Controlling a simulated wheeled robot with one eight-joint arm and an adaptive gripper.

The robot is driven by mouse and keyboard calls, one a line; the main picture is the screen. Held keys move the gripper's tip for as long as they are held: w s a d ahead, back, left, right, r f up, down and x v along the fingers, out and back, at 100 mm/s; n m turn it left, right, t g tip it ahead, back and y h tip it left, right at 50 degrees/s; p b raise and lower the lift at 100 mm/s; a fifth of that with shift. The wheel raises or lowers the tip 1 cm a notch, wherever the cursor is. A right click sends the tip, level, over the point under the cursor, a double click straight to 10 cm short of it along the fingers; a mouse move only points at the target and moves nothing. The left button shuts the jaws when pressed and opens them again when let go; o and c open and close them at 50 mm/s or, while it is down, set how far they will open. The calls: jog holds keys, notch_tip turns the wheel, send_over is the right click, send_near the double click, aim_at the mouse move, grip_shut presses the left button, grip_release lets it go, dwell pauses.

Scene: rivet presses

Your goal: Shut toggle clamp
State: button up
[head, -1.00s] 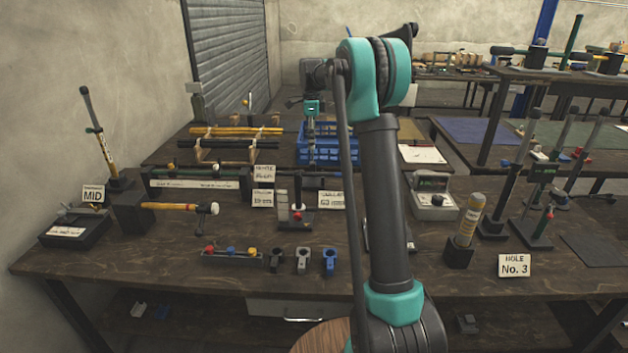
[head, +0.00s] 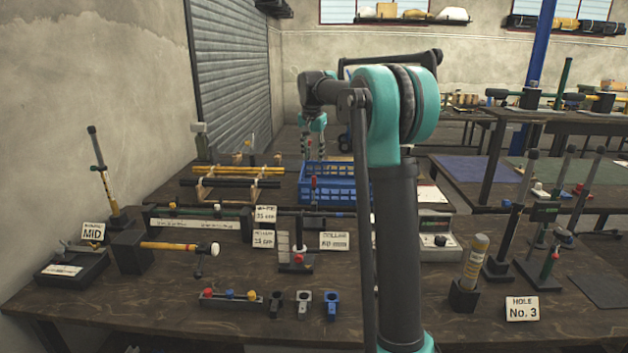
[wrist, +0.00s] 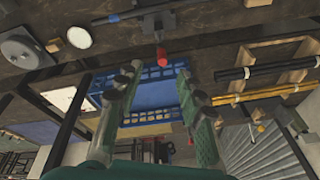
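A red-tipped upright handle (head: 313,184) stands on a dark stem at the right end of a long black bar fixture (head: 225,218); it looks like the toggle clamp's lever, raised. It also shows in the wrist view as a red grip (wrist: 161,55) on a dark stem. My gripper (head: 313,153) is high beyond the handle, over the blue crate. In the wrist view my gripper (wrist: 158,78) is open, its two green fingers apart and empty. The red grip lies past the fingertips, roughly centred between them, and is not touched.
The blue crate (head: 348,192) stands behind the handle. Several signs (head: 334,241) and a small stand with a red knob (head: 298,258) are in front. Yellow and black rods (head: 235,170) lie on racks at the left.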

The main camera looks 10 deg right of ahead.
aim_at(314, 177)
jog(key=w+f+n, duration=0.1)
jog(key=w+f, duration=0.1)
jog(key=f, duration=0.2)
jog(key=w+d+f+n, duration=0.1)
jog(key=w+f+n, duration=0.1)
jog(key=f, duration=0.2)
jog(key=w+f+n+t, duration=0.1)
jog(key=w+f, duration=0.1)
jog(key=f, duration=0.2)
jog(key=shift+d+f+n, duration=0.15)
jog(key=shift+n, duration=0.25)
grip_shut()
dwell(0.3)
